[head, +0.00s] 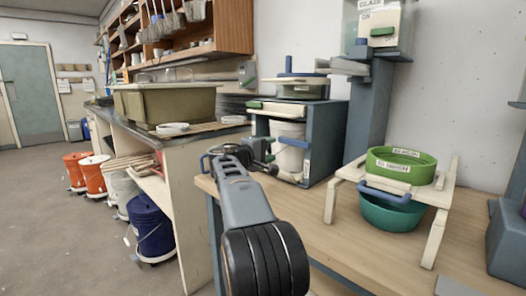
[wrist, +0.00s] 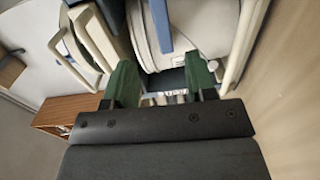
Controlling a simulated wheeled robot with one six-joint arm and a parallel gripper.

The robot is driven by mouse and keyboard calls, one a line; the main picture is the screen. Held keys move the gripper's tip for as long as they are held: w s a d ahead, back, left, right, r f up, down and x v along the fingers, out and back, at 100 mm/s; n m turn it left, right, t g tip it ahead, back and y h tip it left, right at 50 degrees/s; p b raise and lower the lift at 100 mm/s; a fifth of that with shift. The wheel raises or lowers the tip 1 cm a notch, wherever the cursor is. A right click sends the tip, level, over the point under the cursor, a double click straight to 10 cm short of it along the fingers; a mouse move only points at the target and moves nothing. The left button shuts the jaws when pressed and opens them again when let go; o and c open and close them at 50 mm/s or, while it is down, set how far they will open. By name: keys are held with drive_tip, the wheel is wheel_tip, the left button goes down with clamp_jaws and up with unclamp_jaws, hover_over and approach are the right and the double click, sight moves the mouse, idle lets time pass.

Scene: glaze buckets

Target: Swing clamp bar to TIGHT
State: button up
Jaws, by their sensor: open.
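A white bucket (head: 290,155) stands inside a dark blue open-fronted frame (head: 324,135) on the wooden table. A blue bar (head: 291,141) crosses the bucket's front; I take it to be the clamp bar, but no TIGHT mark is legible. In the wrist view the blue bar (wrist: 161,25) lies over the white bucket (wrist: 196,28), ahead of the fingers. My gripper (head: 258,156) is just left of the frame in the head view. In the wrist view my gripper (wrist: 162,78) has its green-padded fingers apart, with nothing held between them.
A green sieve (head: 402,168) sits on a cream stand (head: 440,210) above a teal bowl (head: 392,213) to the right. A blue post (head: 370,105) rises behind. A counter with an olive tub (head: 165,102) stands left. The table's front (head: 345,250) is clear.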

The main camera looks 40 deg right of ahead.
drive_tip(key=shift+a, duration=1.45)
drive_tip(key=s+a+r+t+y+p, duration=0.1)
drive_tip(key=s+a+y+p, duration=0.4)
drive_tip(key=a+p, duration=0.6)
drive_tip(key=s+a+r+t+y+p, duration=0.1)
drive_tip(key=s+a+r+y+p, duration=0.3)
drive_tip(key=a+y+p, duration=0.3)
drive_tip(key=s+a+r+t+y+p, duration=0.1)
drive_tip(key=s+a+r+y+p, duration=0.2)
drive_tip(key=a+p, duration=1.4)
drive_tip(key=s+y+p, duration=0.1)
drive_tip(key=s+y, duration=0.2)
drive_tip(key=shift+s+t, duration=0.3)
drive_tip(key=shift+s, duration=0.05)
drive_tip(key=shift+a, duration=0.1)
